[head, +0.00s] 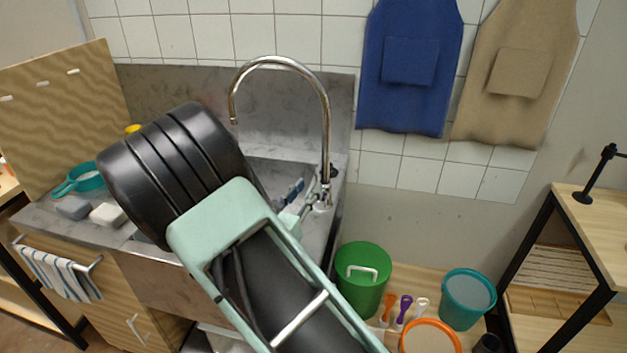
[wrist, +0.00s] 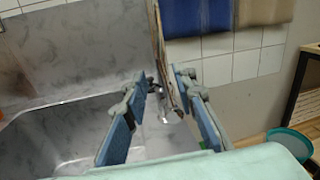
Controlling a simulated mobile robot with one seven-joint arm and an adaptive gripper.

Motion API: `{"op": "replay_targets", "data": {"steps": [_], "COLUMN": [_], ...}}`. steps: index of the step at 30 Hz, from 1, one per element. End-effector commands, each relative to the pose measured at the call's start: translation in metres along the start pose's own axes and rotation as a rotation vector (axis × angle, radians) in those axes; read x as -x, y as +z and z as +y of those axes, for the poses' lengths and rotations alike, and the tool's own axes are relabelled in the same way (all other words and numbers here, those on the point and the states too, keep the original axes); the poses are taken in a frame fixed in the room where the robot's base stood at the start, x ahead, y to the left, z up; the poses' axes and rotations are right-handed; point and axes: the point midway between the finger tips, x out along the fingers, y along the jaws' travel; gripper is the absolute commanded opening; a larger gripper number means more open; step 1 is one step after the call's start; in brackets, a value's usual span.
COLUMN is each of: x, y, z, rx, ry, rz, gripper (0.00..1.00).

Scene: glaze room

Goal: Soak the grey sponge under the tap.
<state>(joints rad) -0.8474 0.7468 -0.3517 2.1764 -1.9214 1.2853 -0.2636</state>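A grey sponge (head: 72,207) lies on the left counter beside the sink, next to a paler whitish block (head: 108,214). The chrome tap (head: 327,130) arches over the sink; no water shows at its spout. My gripper (head: 296,194) is low near the tap's base, just left of it. In the wrist view my gripper (wrist: 162,92) has its two blue-padded fingers apart, with the tap's column (wrist: 164,55) showing in line with the gap. Nothing is seen held. I cannot tell whether a finger touches the tap. My arm hides much of the sink in the head view.
The grey sink basin (wrist: 55,135) looks empty where it shows. A teal sieve-like item (head: 82,181) lies on the left counter. A green bucket (head: 362,285) and a teal bucket (head: 467,300) stand right of the sink. Blue and tan aprons (head: 410,60) hang behind.

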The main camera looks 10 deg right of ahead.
Motion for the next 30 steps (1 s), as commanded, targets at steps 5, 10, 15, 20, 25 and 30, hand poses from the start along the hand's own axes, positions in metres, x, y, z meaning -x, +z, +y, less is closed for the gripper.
{"op": "replay_targets", "data": {"steps": [5, 10, 15, 20, 25, 30], "x": [0.037, 0.056, 0.061, 0.061, 0.061, 0.055], "y": [0.000, 0.000, 0.000, 0.000, 0.000, 0.005], "z": [0.001, 0.000, 0.000, 0.000, 0.000, -0.017], "rx": [0.001, 0.000, 0.001, 0.001, 0.000, 0.000], "ry": [0.004, 0.001, 0.000, 0.000, 0.000, -0.052], "rz": [0.000, -0.001, -0.001, -0.001, -0.001, 0.025], "gripper": [0.25, 0.25, 0.25, 0.25, 0.25, 0.25]}}
